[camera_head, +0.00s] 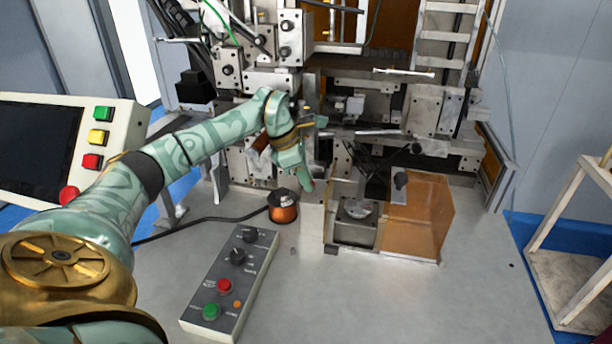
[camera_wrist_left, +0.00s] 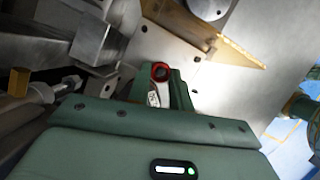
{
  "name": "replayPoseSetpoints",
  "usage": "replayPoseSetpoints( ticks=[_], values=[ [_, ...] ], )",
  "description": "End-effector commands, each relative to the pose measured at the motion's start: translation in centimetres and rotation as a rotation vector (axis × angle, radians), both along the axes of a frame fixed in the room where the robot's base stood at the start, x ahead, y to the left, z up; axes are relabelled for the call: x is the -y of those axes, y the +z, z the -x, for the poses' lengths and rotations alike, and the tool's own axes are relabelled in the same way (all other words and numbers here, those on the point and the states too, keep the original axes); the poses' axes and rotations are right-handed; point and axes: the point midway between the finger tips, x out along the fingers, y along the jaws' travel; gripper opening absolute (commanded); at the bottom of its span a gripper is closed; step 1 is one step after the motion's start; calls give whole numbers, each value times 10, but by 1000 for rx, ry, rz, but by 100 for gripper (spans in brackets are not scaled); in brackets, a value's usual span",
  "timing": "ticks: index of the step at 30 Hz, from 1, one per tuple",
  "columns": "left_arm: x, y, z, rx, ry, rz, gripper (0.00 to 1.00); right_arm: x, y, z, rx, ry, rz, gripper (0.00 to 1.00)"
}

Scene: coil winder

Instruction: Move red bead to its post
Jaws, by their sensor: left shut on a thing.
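My left gripper (camera_head: 308,184) reaches in from the left in the head view, fingers pointing down in front of the machine, just right of the orange-and-black round part. In the left wrist view the red bead (camera_wrist_left: 160,67), a small red ring with a dark hole, sits at the fingertips of my left gripper (camera_wrist_left: 166,88), which is shut on it. The bead is too small or hidden to make out in the head view. I cannot pick out its post in either view. My right gripper is not in view.
The winding machine (camera_head: 348,105) rises close behind the gripper. An orange-and-black round part (camera_head: 284,208) and a grey button box (camera_head: 231,283) stand on the table (camera_head: 400,305). A clear orange guard (camera_head: 420,218) is to the right. The front right of the table is clear.

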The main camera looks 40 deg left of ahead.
Motion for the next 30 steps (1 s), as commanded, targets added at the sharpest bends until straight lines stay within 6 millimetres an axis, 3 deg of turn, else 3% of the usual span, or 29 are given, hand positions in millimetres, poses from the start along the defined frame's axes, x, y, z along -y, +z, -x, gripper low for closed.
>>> replayPoseSetpoints(
  ticks=[5, 6, 8, 16, 20, 23, 30],
  values=[
    [0, -6, 0, 0, 0, 0, 1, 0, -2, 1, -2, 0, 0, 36],
    [0, -5, 0, 0, 0, 0, 32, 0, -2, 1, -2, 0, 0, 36],
    [0, -5, 0, 0, 0, 0, 47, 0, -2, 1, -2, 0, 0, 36],
    [0, -4, 0, 0, 0, 0, 47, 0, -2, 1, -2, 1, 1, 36],
    [-3, 7, 2, 2, 1, -1, 47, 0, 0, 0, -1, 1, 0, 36],
    [-9, 24, 7, 3, 2, -2, 47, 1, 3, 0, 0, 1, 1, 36],
    [-27, 88, 25, 6, 2, -2, 47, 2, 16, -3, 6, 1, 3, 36]
  ],
)
